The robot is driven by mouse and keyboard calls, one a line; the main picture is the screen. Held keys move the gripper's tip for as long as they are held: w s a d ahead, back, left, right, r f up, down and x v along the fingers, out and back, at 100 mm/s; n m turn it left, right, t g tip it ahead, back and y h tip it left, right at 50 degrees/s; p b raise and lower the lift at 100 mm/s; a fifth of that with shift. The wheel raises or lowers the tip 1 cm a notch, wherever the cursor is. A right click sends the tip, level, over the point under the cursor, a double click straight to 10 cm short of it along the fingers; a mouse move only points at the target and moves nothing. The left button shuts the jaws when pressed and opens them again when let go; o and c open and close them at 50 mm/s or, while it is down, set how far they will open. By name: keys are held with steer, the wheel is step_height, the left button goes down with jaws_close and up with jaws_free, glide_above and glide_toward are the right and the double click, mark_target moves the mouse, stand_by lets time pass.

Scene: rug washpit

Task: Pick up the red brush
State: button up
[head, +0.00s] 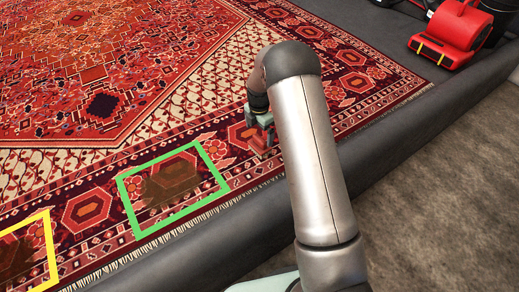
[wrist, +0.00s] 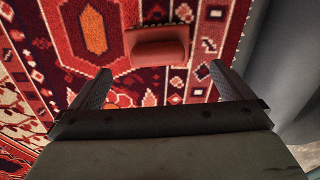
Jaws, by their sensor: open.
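The red brush (wrist: 158,46) lies on the patterned rug (wrist: 40,100) in the wrist view, just beyond the fingertips and roughly centred between them. In the head view my gripper (head: 263,122) is low over the rug's border, partly hidden by my arm. A small reddish block at its tip, seemingly the brush (head: 257,142), shows there. I cannot tell the exact height of the fingers above it.
A green outlined rectangle (head: 126,206) surrounds a dark stain on the rug, left of my gripper. A yellow outlined one (head: 50,250) is at the lower left. A grey raised edge (head: 225,240) runs along the rug's fringe. A red machine (head: 455,30) stands at the upper right.

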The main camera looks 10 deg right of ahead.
mark_target(260, 138)
steer(key=f+b, duration=0.1)
steer(key=f, duration=0.2)
steer(key=f+b, duration=0.2)
steer(key=f, duration=0.2)
steer(key=shift+w+d, duration=0.15)
steer(key=shift+w, duration=0.05)
steer(key=shift+r, duration=0.2)
steer(key=c, duration=1)
